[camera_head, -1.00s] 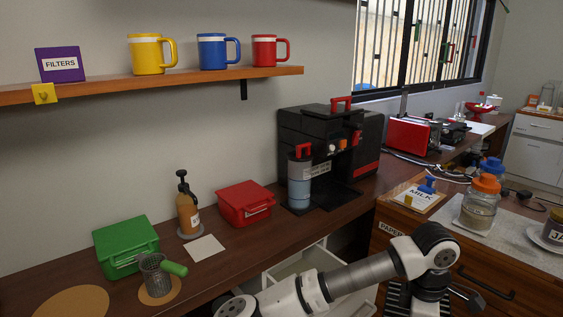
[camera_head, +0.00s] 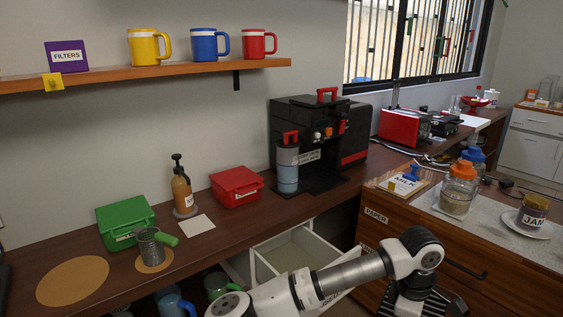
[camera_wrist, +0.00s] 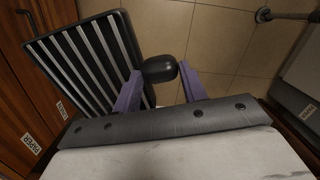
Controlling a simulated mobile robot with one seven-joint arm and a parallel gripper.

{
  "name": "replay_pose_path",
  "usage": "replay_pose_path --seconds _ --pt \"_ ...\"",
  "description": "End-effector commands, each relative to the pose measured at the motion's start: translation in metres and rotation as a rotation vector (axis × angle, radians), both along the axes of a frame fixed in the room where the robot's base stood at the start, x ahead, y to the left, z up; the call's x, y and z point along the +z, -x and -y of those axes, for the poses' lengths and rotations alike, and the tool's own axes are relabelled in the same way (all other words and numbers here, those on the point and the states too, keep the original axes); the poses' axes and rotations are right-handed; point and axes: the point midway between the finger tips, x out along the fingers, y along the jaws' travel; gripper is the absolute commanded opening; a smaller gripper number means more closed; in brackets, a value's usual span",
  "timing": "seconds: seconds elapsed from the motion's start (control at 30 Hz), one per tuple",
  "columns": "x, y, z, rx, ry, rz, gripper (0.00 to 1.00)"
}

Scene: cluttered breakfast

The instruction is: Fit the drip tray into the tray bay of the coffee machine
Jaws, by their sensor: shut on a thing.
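The drip tray (camera_wrist: 75,60) is a dark tray with pale parallel slats, seen at upper left in the wrist view. My gripper (camera_wrist: 160,78) has purple fingers shut on the tray's black knob-like grip, holding the tray above the tiled floor. In the head view my gripper (camera_head: 414,283) is low in front of the drawers, well below the counter top and apart from the machine. The black coffee machine (camera_head: 348,112) with red parts stands on the counter against the wall. Its tray bay cannot be made out clearly; a blue-grey canister (camera_head: 288,170) stands in front of its left side.
An open white drawer (camera_head: 300,255) juts out below the counter, left of my gripper. A red box (camera_head: 237,187), a pump bottle (camera_head: 182,192) and a green box (camera_head: 125,217) stand left of the machine. A red toaster (camera_head: 403,127) stands to its right.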

Motion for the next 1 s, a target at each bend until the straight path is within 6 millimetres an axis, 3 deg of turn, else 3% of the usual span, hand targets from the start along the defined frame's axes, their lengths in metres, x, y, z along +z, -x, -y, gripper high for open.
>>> replay_pose_path --seconds 0.27,0.53,0.8,1.0 --pt "-0.075 -0.041 -0.050 -0.238 0.007 -0.007 0.00" --pt "-0.166 -0.073 -0.135 -0.546 0.013 0.001 0.00" --pt "-0.243 -0.080 -0.226 -0.833 0.008 0.010 0.00" --pt "-0.270 -0.076 -0.262 -0.952 0.003 0.011 0.00"
